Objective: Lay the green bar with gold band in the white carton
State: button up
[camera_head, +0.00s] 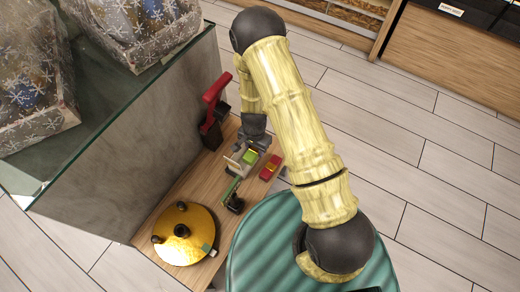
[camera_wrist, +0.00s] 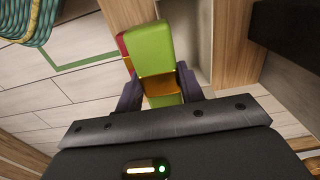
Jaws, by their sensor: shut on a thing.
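The green bar with its gold band (camera_wrist: 153,48) is between the two fingers of my gripper (camera_wrist: 160,86) in the wrist view. The fingers are shut on it near the gold band, and its green end points away from the palm. In the head view the green bar (camera_head: 250,157) shows just below my gripper (camera_head: 253,143). The white carton (camera_head: 235,164) seems to be the pale open box beside the bar on the wooden surface. In the wrist view a pale box (camera_wrist: 190,35) lies right of the bar. I cannot tell whether the bar touches it.
A red bar (camera_head: 270,168) lies right of the green one. A black and green tool (camera_head: 233,196) stands in front, with a round gold plate (camera_head: 183,247) at lower left. A red-handled black device (camera_head: 212,108) stands behind. A grey panel (camera_head: 130,135) bounds the left side.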

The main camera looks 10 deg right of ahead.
jog(key=shift+w+a+f+b, duration=0.3)
jog(key=shift+w+a+f, duration=0.35)
jog(key=shift+a+f, duration=0.2)
jog(key=shift+w+a+f+b, duration=0.3)
jog(key=shift+w+a+f, duration=0.3)
jog(key=shift+a+f, duration=0.25)
jog(key=o, duration=1.1)
notch_tip(320, 180, up, 10)
jog(key=p, duration=0.8)
